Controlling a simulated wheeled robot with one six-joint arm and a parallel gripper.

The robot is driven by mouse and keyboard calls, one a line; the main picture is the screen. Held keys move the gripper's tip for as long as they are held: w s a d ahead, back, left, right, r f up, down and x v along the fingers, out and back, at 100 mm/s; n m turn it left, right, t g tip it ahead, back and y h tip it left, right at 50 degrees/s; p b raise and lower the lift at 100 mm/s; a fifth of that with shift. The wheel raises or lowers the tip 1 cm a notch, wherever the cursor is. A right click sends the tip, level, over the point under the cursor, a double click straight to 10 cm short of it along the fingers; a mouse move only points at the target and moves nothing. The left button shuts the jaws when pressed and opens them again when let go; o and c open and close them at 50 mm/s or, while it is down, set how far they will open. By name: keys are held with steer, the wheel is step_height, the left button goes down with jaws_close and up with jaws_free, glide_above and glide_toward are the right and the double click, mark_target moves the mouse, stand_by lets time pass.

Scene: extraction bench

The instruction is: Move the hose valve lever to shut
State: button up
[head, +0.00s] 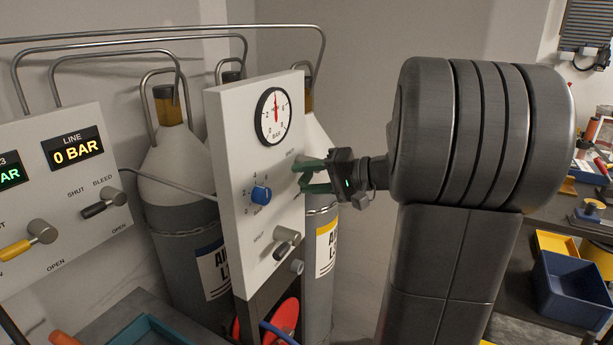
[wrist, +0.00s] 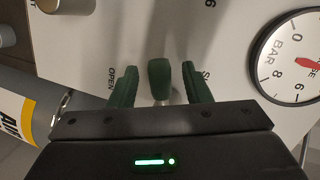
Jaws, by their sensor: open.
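The green hose valve lever (wrist: 160,75) is in the middle of the wrist view, on a grey stem against the white panel (wrist: 235,70). It stands between the OPEN label on the left and the partly hidden SH… label on the right. My gripper (wrist: 160,86) is open, with one green finger on each side of the lever and a gap visible on both sides. In the head view my gripper (head: 305,177) is at the right edge of the panel (head: 228,150), below the gauge. The lever cannot be told apart from the fingers there.
On the same panel are a round gauge (head: 273,116), a blue knob (head: 260,195) and a lower lever (head: 287,237). A second panel (head: 75,190) with a yellow-handled lever (head: 28,240) stands left. Gas cylinders (head: 180,220) stand behind. A blue bin (head: 570,285) is far right.

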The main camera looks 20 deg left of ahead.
steer(key=shift+a, duration=0.3)
steer(key=c, duration=0.9)
steer(key=shift+s+r+m+g+p, duration=0.1)
steer(key=shift+r+m+g+p, duration=0.25)
steer(key=shift+m+p, duration=0.35)
steer(key=shift+c, duration=0.2)
steer(key=shift+r+m+g+p, duration=0.3)
steer(key=shift+m+p, duration=0.1)
steer(key=shift+m, duration=0.3)
steer(key=o, duration=0.9)
steer(key=shift+o, duration=0.2)
